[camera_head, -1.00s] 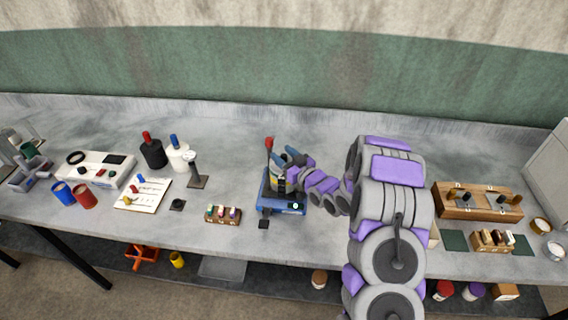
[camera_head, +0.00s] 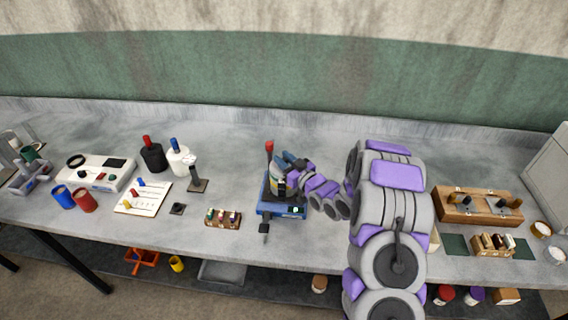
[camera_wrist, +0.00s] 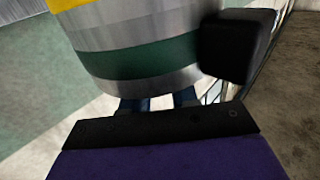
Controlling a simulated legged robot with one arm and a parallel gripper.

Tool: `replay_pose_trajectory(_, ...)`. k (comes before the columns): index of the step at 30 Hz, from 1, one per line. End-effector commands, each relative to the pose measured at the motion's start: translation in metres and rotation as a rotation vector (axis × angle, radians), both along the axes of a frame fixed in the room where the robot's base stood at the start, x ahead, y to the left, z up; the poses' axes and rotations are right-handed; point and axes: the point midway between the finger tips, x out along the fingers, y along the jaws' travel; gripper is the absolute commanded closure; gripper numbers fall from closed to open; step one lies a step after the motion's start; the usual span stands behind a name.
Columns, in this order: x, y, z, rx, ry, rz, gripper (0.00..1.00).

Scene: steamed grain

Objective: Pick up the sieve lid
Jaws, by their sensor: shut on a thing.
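The blue sieve shaker (camera_head: 282,209) stands on the bench in the middle of the head view, with a sieve stack on it and a red-topped post (camera_head: 269,147) at its back left. My gripper (camera_head: 288,162) is at the top of the stack, reaching in from the right. In the wrist view a shiny metal drum with a dark green band (camera_wrist: 150,55), which looks like the stack, fills the upper middle. The blue fingertips of my gripper (camera_wrist: 160,103) are close together against its lower edge. The sieve lid is hidden between and behind the fingers; I cannot make out its outline.
A black block (camera_wrist: 235,45) sits beside the drum. A small rack (camera_head: 223,219) and a dark stand (camera_head: 197,185) are left of the shaker; a wooden box (camera_head: 478,205) is to the right. Bare bench lies behind the shaker.

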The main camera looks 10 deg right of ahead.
Motion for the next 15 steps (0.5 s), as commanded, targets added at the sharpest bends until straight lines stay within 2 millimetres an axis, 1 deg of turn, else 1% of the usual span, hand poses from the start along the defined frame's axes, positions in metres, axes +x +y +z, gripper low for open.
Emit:
replay_pose_trajectory(4,0.0,0.0,0.005,0.0,-0.001,0.0,1.0)
replay_pose_trajectory(7,0.0,0.0,0.013,0.0,-0.001,0.0,1.0)
replay_pose_trajectory(11,0.0,0.0,0.031,-0.001,-0.003,0.0,1.0)
replay_pose_trajectory(12,0.0,0.0,0.039,-0.002,-0.003,0.0,1.0)
replay_pose_trajectory(13,-0.003,0.001,0.04,-0.001,0.0,0.0,1.0)
replay_pose_trajectory(15,-0.015,0.007,0.038,0.002,0.003,0.002,1.0)
